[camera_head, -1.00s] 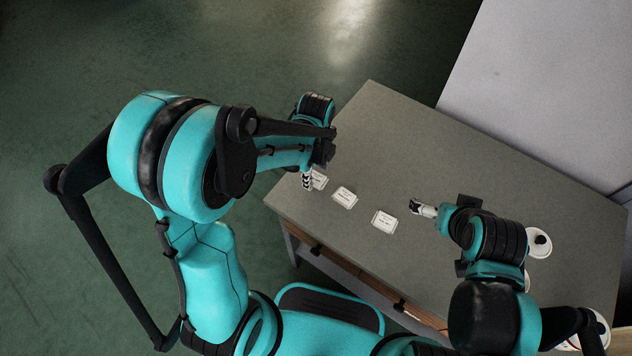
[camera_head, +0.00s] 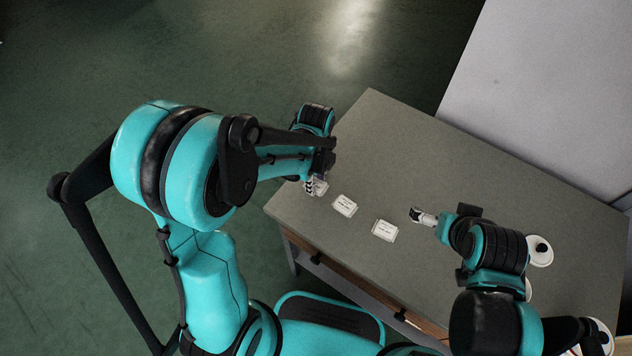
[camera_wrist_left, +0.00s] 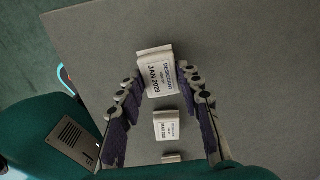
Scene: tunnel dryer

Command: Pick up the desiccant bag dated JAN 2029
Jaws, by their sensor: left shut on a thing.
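The desiccant bag marked JAN 2029 (camera_wrist_left: 156,76) is a small white block with dark print. In the left wrist view it lies between the two fingers of my left gripper (camera_wrist_left: 160,82). In the head view my left gripper (camera_head: 314,186) is at the far left of the row of bags, shut on this bag (camera_head: 321,188), which is partly hidden by the fingers. I cannot tell whether the bag is clear of the table. My right gripper (camera_head: 418,214) is over the table, right of the bags; its finger gap does not show clearly.
Two more white bags lie on the grey table (camera_head: 450,160): a middle one (camera_head: 344,206) and a right one (camera_head: 385,230). Their dates are too small to read surely. White round items (camera_head: 540,250) stand at the right. The table's far part is clear.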

